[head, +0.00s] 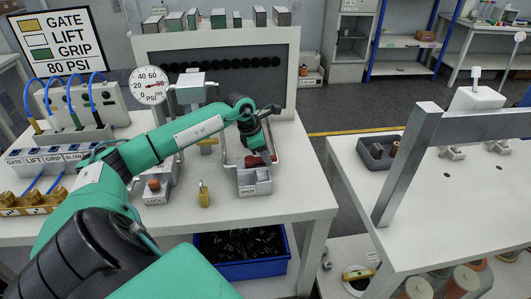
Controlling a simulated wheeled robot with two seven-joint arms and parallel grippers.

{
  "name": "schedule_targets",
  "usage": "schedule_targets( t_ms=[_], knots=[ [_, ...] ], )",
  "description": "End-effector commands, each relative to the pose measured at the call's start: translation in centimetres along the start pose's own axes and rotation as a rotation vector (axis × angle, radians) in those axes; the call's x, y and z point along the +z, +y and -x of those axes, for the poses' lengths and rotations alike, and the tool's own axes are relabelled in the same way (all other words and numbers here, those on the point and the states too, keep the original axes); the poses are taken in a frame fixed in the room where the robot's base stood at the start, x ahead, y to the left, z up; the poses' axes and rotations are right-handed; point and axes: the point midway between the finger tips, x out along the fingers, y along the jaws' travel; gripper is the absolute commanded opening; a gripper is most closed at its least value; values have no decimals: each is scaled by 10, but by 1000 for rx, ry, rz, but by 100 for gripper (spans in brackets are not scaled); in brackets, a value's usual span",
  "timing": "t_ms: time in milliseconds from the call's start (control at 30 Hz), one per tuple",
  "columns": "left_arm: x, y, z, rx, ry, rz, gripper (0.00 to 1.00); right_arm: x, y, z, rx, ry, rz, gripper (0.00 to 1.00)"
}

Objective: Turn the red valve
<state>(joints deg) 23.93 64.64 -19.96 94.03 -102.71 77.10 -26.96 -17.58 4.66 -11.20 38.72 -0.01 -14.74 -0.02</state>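The red valve (252,161) shows as a small patch of red on top of a grey block (254,181) labelled SHUT, near the front right of the left workbench. My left gripper (262,155) points down at the valve from above, at the end of my green arm. Its dark fingers cover much of the valve. I cannot tell whether they touch it, or whether they are open or shut. My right gripper is not in view.
A grey block (156,192) labelled LOCK and a brass padlock (203,196) stand left of the valve. A pressure gauge (149,86) stands behind. A thin metal pipe rises close beside my gripper. A second table (440,215) with a grey frame is at right.

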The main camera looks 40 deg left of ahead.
Motion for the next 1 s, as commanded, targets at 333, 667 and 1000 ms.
schedule_targets(
  t_ms=[333, 667, 1000],
  knots=[
    [0, 0, 0, 0, 0, 0, 0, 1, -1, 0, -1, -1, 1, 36],
    [-1, -1, -1, -11, 0, -26, 0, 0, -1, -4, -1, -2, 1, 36],
    [-3, -11, -2, -89, 0, -216, 0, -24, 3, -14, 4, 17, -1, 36]
  ],
)
